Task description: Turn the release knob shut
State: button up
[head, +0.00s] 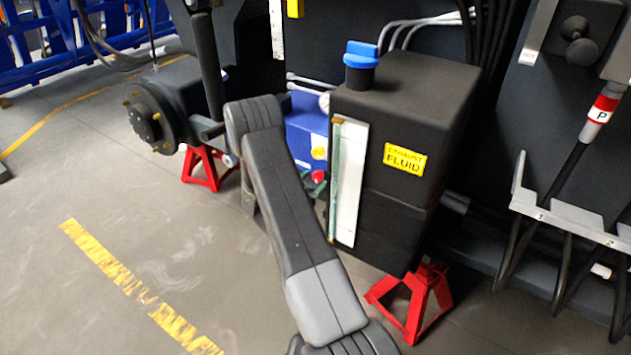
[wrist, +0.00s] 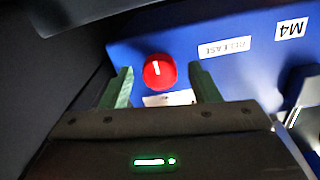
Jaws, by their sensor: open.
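The red release knob (wrist: 159,71) is round, with a white line on its face that stands about upright in the wrist view. It sits on a blue panel (wrist: 220,75), beside a white label reading RELEASE (wrist: 225,47). My gripper (wrist: 161,80) is open, with its green fingers on either side of the knob and a gap to each. I cannot tell how far the fingertips are from the panel. In the head view, the red knob (head: 318,176) shows small beside the black exhaust fluid tank, and my arm hides part of the blue housing (head: 303,122).
The black exhaust fluid tank (head: 405,120) with a blue cap (head: 361,54) stands close right of my arm. Red stands (head: 412,300) are below it. A wheel hub (head: 152,118) is at left. Another label reads M4 (wrist: 290,29). Open floor lies at front left.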

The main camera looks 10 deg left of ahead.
jog(key=shift+w+d, duration=0.3)
jog(key=shift+w, duration=0.35)
jog(key=c, duration=1)
jog(key=shift+f+b, duration=0.1)
jog(key=shift+b, duration=0.3)
